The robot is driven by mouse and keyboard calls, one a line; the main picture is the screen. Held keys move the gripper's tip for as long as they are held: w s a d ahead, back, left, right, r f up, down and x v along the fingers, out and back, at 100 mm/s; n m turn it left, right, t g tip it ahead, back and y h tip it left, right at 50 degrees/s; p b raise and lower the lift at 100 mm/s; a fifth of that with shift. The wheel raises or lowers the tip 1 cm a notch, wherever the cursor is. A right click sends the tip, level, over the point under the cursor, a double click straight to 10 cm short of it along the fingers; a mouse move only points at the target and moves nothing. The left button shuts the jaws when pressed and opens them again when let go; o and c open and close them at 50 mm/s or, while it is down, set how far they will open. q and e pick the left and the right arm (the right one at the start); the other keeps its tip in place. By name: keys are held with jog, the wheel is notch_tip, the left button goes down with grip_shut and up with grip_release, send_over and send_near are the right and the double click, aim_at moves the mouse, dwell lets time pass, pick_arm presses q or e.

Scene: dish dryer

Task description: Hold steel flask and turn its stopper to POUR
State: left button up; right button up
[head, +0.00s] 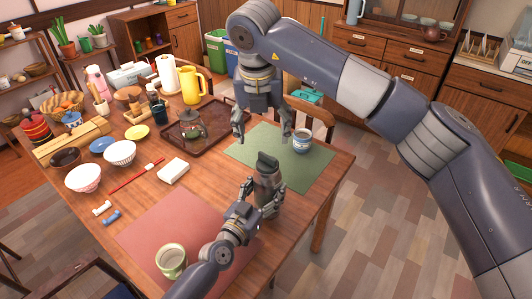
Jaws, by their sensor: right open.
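The steel flask (270,186), grey with a dark stopper (266,161) on top, stands upright near the front edge of the green mat. My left gripper (262,200) comes in low from the front and is shut on the flask's body. Its fingers and wrist hide part of the flask's lower side. My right gripper (262,136) hangs above and behind the flask, pointing down. Its fingers are apart with nothing between them, and it is clear of the stopper. Any marking on the stopper is too small to read.
A blue-and-white cup (302,141) stands on the green mat (240,151), right of the flask. A glass teapot (191,126) sits on the brown tray (170,137). A green cup (171,261) stands on the red mat (150,232).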

aim_at(267, 156)
jog(key=w+f+m, duration=0.1)
jog(key=f+m, duration=0.1)
jog(key=f, duration=0.1)
jog(key=f+m+h, duration=0.1)
jog(key=f+m, duration=0.2)
jog(key=w+f+m+t+h, duration=0.1)
jog(key=f+m, duration=0.1)
jog(key=f, duration=0.1)
jog(key=shift+w+d+f+m, duration=0.25)
jog(key=shift+w+d+m, duration=0.05)
jog(key=shift+w+d, duration=0.1)
dwell(0.4)
jog(key=shift+s, duration=0.1)
jog(key=c, duration=1.1)
